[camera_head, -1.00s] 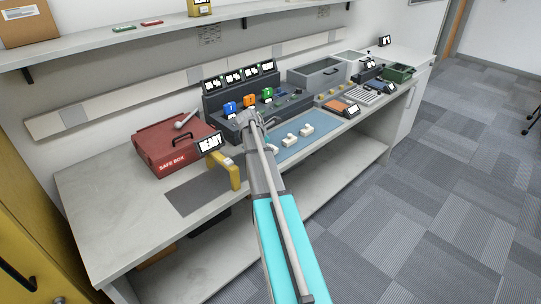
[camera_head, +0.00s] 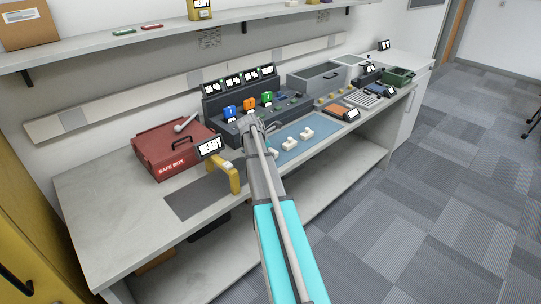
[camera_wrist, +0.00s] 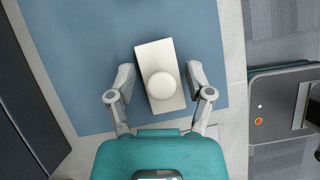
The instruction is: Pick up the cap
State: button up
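A cream rectangular block with a round, knob-like top (camera_wrist: 161,86), which I take to be the cap, lies on the blue mat (camera_wrist: 100,50) in the wrist view. My gripper (camera_wrist: 161,78) is open, with one finger on each side of the block. I cannot tell the height between fingertips and mat. In the head view my gripper (camera_head: 252,127) is at the left end of the mat. Two small white pieces (camera_head: 290,144) (camera_head: 307,133) lie on the mat; which one the wrist view shows is unclear.
A red safe box (camera_head: 165,155) and a yellow handle-like part (camera_head: 233,176) stand left of my arm. A dark console with colored tags (camera_head: 225,130) stands behind. A grey bin (camera_head: 318,78) and an orange device (camera_head: 338,111) are to the right. The bench's front edge is close.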

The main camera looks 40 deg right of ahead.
jog(key=c, duration=0.4)
jog(key=shift+o, duration=0.2)
jog(key=shift+r, duration=0.1)
notch_tip(320, 180, up, 3)
jog(key=p, duration=0.3)
jog(key=shift+f, duration=0.2)
jog(key=s+a+r+p, duration=1)
dwell(0.9)
